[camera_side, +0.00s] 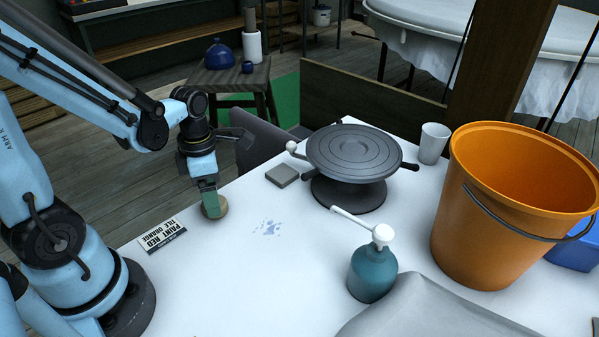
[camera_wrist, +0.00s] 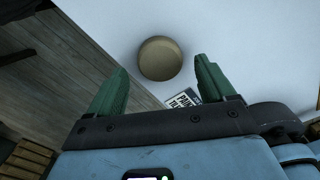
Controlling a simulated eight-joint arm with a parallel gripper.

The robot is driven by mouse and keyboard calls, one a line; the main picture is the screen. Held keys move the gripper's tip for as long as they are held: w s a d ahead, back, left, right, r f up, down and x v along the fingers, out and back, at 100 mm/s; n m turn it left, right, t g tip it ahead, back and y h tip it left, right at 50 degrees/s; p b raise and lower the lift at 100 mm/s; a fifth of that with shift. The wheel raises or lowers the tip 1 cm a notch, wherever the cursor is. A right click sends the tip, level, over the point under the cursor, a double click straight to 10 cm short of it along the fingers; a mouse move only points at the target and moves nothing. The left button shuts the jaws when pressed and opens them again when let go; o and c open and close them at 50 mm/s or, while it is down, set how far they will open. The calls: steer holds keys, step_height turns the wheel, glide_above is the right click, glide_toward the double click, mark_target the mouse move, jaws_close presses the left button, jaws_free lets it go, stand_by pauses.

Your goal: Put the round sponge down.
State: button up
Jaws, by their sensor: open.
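The round sponge (camera_side: 222,211) is a small tan disc lying on the white table near its left edge. In the wrist view the sponge (camera_wrist: 160,58) sits just beyond and between the two green fingers. My gripper (camera_side: 211,206) points down right at the sponge, and one green finger hides part of it in the side view. In the wrist view my gripper (camera_wrist: 158,80) is open, with the fingers spread wider than the sponge and clear white on both sides of it.
A printed card (camera_side: 163,236) lies left of the sponge. A grey block (camera_side: 282,175), a dark turntable (camera_side: 354,152), a white cup (camera_side: 433,143), a teal pump bottle (camera_side: 372,272) and an orange bucket (camera_side: 485,225) stand to the right.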

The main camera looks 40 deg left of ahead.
step_height(320, 180, up, 9)
steer(key=w+d+r+m+t, duration=0.1)
steer(key=d+m+t, duration=0.2)
steer(key=m, duration=1.2)
steer(key=w+d+r+m+t, duration=0.1)
steer(key=w+d+m+t, duration=0.1)
steer(key=m, duration=1.3)
steer(key=shift+d+m+t, duration=0.3)
steer(key=shift+d+t, duration=0.5)
steer(key=shift+t, duration=0.3)
steer(key=shift+s, duration=0.1)
steer(key=shift+o, duration=0.6)
steer(key=shift+f, duration=0.1)
